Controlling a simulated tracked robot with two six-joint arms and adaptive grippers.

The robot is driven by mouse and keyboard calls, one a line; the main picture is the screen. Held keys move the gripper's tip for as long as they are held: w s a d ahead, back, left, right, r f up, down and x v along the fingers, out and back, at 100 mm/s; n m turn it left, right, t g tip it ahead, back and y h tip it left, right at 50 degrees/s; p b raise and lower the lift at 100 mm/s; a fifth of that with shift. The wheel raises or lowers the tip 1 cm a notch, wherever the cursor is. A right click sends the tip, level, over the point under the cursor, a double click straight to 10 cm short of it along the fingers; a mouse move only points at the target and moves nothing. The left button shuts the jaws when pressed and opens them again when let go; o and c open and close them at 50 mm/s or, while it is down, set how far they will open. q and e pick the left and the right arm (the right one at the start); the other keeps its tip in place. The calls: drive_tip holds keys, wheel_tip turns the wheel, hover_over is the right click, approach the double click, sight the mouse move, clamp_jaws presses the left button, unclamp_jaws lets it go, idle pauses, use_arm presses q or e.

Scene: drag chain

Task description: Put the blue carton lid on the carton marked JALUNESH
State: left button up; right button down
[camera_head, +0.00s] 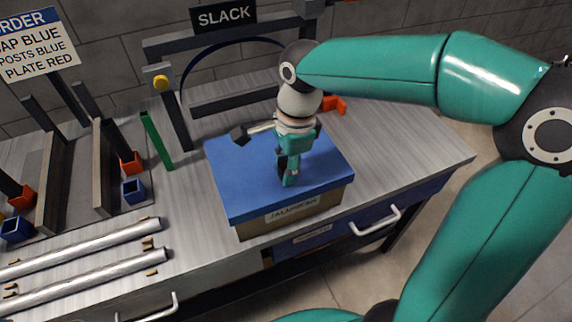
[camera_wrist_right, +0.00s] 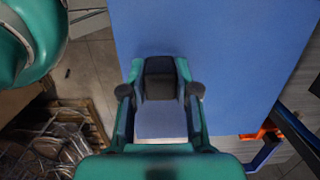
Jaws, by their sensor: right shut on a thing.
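The blue carton lid (camera_head: 235,165) lies over the top of the brown carton marked JALUNESH (camera_head: 245,228), its front edge just above the label. Lid and carton look roughly lined up; I cannot tell whether the lid is fully seated. My right gripper (camera_head: 289,180) points down at the lid's middle front and is shut on it. In the right wrist view the lid (camera_wrist_right: 220,55) fills the upper part, and the right gripper (camera_wrist_right: 160,103) has a blue-grey piece between its fingers; the exact grip is partly hidden. My left gripper is not in view.
The carton stands on a grey metal bench (camera_head: 400,150) near its front edge. A frame with a SLACK sign (camera_head: 224,16) stands behind. Metal rails (camera_head: 90,245) and small red and blue blocks lie left. Bench to the right is clear.

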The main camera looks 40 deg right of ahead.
drive_tip(key=c, duration=0.8)
unclamp_jaws()
drive_tip(key=shift+o, duration=0.2)
wheel_tip(320, 180, up, 12)
drive_tip(key=d, duration=0.1)
drive_tip(key=shift+s+d, duration=0.2)
drive_tip(key=shift+f, duration=0.15)
